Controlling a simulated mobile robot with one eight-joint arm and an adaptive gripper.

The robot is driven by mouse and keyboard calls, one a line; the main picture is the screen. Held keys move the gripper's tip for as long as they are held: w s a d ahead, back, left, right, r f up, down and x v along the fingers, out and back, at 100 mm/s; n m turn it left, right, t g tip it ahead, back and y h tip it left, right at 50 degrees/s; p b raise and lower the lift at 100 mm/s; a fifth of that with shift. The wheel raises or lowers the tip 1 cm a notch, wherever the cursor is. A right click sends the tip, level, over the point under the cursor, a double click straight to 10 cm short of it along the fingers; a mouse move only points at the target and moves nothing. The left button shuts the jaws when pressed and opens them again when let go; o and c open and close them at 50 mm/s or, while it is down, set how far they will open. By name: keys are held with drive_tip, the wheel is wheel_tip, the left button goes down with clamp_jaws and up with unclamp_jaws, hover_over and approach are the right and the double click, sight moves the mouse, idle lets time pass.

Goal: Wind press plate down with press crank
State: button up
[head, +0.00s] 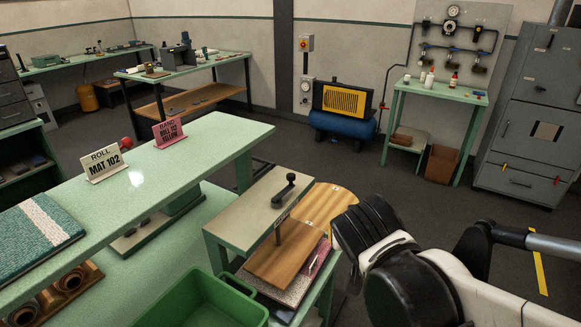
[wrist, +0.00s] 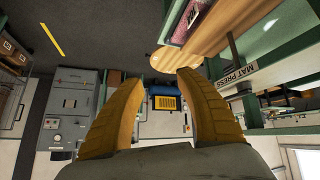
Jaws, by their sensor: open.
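The mat press has a pale top beam (head: 250,205) on a green frame. Its black press crank (head: 286,190) stands on the beam, with an upright knob at one end. A dark screw runs down from the beam to the wooden press plate (head: 270,262). A pinkish speckled mat (head: 296,288) shows below the plate's edge; I cannot tell whether they touch. My gripper (head: 362,228) is right of the press in the head view, its fingers mostly hidden. In the wrist view its yellow fingers (wrist: 158,80) are apart with nothing between them. The crank is not clear there.
A round-ended wooden board (head: 325,203) juts from the press near my gripper; it shows above the fingers in the wrist view (wrist: 200,45). A green bin (head: 215,300) stands left of the press. A long green table (head: 170,180) carries two signs and a rolled-out teal mat.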

drive_tip(key=w+a+r+t+p, duration=0.2)
drive_tip(key=w+a+r+p, duration=0.15)
drive_tip(key=w+a, duration=0.3)
drive_tip(key=m+t+h+p, duration=0.1)
drive_tip(key=m+t, duration=0.1)
drive_tip(key=t, duration=0.1)
approach(291, 175)
drive_tip(key=b+x, duration=0.1)
drive_tip(key=x, duration=0.9)
drive_tip(key=shift+w, duration=0.1)
clamp_jaws()
